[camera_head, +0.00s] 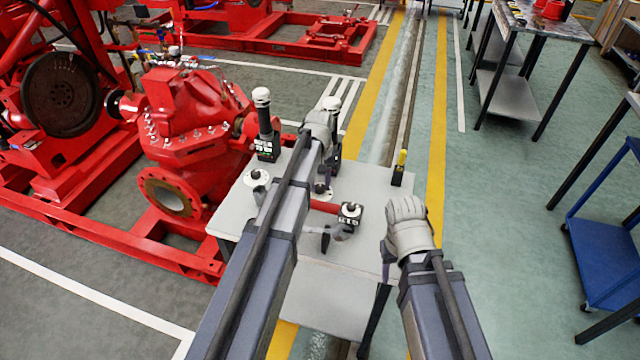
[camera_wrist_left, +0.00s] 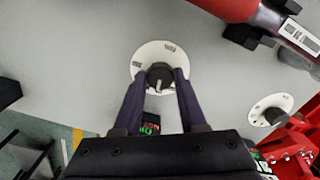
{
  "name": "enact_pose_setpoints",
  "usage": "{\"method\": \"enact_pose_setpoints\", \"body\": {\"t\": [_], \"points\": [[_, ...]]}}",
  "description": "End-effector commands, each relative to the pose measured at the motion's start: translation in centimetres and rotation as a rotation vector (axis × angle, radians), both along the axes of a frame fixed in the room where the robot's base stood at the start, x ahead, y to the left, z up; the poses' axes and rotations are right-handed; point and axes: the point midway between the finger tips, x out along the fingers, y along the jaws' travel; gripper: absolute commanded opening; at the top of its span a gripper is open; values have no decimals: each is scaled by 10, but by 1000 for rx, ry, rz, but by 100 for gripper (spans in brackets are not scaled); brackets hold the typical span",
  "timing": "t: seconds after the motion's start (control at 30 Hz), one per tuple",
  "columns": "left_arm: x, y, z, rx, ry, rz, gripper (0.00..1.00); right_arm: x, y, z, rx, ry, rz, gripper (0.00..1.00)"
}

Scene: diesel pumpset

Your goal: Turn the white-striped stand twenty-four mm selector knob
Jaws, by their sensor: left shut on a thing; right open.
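A black selector knob (camera_wrist_left: 160,76) with a white pointer line sits on a round white dial plate (camera_wrist_left: 142,60) in the left wrist view. My left gripper (camera_wrist_left: 160,80) is shut on this knob, one dark finger on each side. In the head view the dial plate (camera_head: 322,196) shows only in part beneath my left arm. A second dial (camera_head: 257,178) lies to its left; it also shows in the left wrist view (camera_wrist_left: 271,112). Black stands with white tops (camera_head: 263,112) (camera_head: 332,106) rise behind the dials. My right gripper (camera_head: 388,262) is open near the table's right edge.
A red pump (camera_head: 195,130) stands close on the left.

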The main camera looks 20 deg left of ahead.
Motion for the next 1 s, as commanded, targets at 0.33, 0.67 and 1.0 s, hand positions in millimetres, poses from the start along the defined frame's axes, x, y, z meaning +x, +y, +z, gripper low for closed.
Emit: {"method": "enact_pose_setpoints", "body": {"t": [0.33, 0.67, 1.0], "points": [[0, 0, 0, 0, 0, -255, 0, 0, 0, 0, 0, 0, 0, 50], [0, 0, 0, 0, 0, -413, 0, 0, 0, 0, 0, 0, 0, 50], [0, 1, 0, 0, 0, -459, 0, 0, 0, 0, 0, 0, 0, 50]]}}
